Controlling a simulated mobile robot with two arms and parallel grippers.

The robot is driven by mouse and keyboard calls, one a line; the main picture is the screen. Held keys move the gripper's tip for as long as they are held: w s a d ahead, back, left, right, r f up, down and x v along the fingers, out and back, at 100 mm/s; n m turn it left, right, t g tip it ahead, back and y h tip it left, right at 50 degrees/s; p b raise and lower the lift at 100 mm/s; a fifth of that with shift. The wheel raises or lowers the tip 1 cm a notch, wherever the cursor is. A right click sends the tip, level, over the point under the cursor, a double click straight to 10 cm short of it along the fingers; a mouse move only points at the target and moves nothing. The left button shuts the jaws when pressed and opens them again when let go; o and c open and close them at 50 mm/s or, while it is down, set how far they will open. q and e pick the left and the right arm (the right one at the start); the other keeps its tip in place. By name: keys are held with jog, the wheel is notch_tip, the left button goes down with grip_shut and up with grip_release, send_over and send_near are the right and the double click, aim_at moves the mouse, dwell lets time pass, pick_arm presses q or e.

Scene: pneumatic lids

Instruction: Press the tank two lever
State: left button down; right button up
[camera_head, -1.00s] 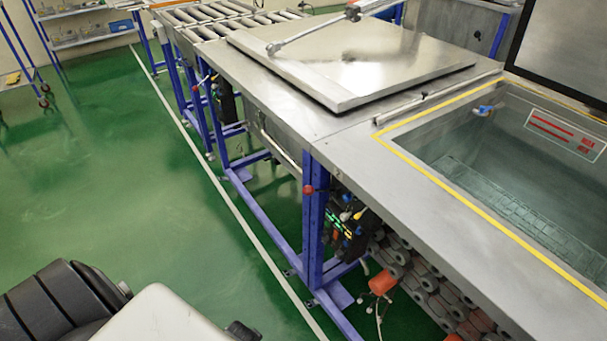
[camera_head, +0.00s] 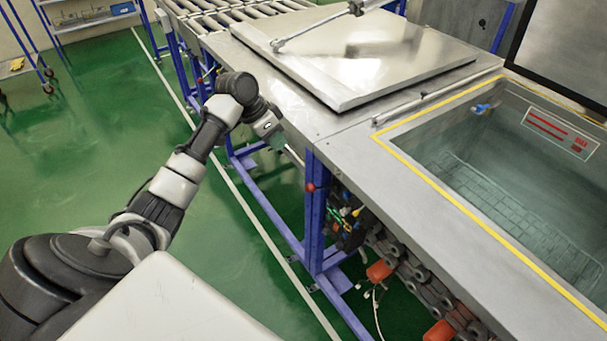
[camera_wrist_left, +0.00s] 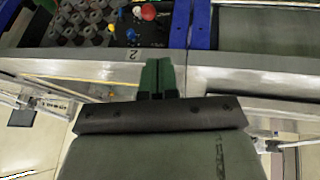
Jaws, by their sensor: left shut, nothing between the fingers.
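The levers under the tank's front edge form a cluster (camera_head: 345,215) with yellow, green and other coloured parts beside a blue post. In the left wrist view, a red knob (camera_wrist_left: 148,12), a white knob (camera_wrist_left: 137,12) and a blue knob (camera_wrist_left: 131,34) show near a bench edge marked "2" (camera_wrist_left: 133,54). I cannot tell which is the tank two lever. A red ball (camera_head: 310,187) sits on the blue post. My left gripper (camera_head: 278,143) is shut and empty beside the bench's front side, left of the post and apart from the cluster. Its dark green fingers show close together (camera_wrist_left: 157,80).
The steel bench carries a closed lid plate (camera_head: 350,60) and an open tank (camera_head: 510,190) with a yellow rim line. Blue legs (camera_head: 315,220) and orange parts (camera_head: 379,271) stand below. The green floor (camera_head: 90,150) at left is clear.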

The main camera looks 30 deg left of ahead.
pick_arm(q)
jog(key=shift+f, duration=0.1)
jog(key=p, duration=0.3)
send_near(322, 188)
notch_tip(322, 188, down, 2)
jog(key=shift+s+a+f, duration=0.1)
jog(key=shift+s+f, duration=0.35)
jog(key=shift+f, duration=0.35)
jog(key=shift+s+f, duration=0.1)
